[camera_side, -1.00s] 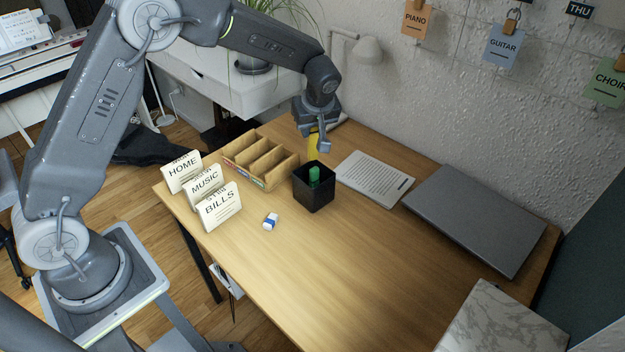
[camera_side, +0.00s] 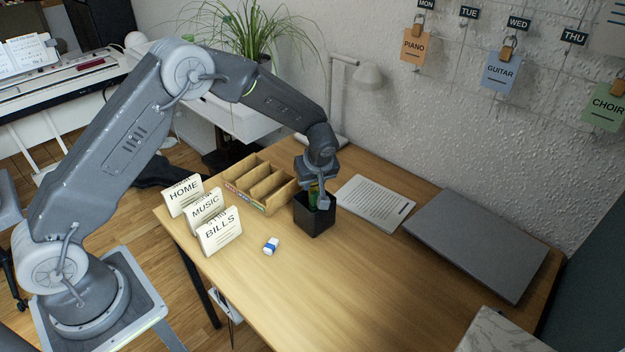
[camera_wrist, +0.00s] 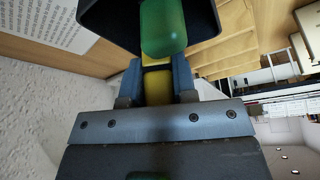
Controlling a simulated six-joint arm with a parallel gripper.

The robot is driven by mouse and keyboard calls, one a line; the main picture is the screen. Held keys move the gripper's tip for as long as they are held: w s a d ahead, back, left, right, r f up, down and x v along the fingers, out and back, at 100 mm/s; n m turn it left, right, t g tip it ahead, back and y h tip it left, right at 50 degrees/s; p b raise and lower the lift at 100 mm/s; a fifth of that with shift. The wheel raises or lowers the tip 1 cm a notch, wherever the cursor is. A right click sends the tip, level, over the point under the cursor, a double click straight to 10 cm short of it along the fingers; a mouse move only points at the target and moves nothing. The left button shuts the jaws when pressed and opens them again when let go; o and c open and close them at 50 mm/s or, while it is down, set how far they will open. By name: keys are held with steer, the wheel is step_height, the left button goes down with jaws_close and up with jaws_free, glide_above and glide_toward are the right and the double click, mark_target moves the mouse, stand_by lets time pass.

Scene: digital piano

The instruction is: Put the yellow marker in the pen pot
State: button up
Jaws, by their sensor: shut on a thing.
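The black pen pot (camera_side: 315,219) stands upright on the desk, with a green marker (camera_side: 313,195) in it. My gripper (camera_side: 319,198) is right over the pot's rim. In the wrist view, my gripper (camera_wrist: 157,82) is shut on the yellow marker (camera_wrist: 158,88), which sits between the two blue-grey fingers. The yellow marker's far end points toward the pot (camera_wrist: 100,22), close to the green marker (camera_wrist: 163,28). The fingers hide much of the yellow marker, and I cannot tell how deep its tip is in the pot.
A wooden compartment tray (camera_side: 262,186) is left of the pot, with card holders (camera_side: 220,232) nearer. A blue-and-white eraser (camera_side: 271,246) lies in front. A printed sheet or tablet (camera_side: 374,200) and a closed laptop (camera_side: 478,243) lie to the right. The desk's front middle is clear.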

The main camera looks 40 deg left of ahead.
steer(key=shift+f, duration=0.3)
steer(key=shift+f, duration=0.25)
steer(key=o, duration=0.9)
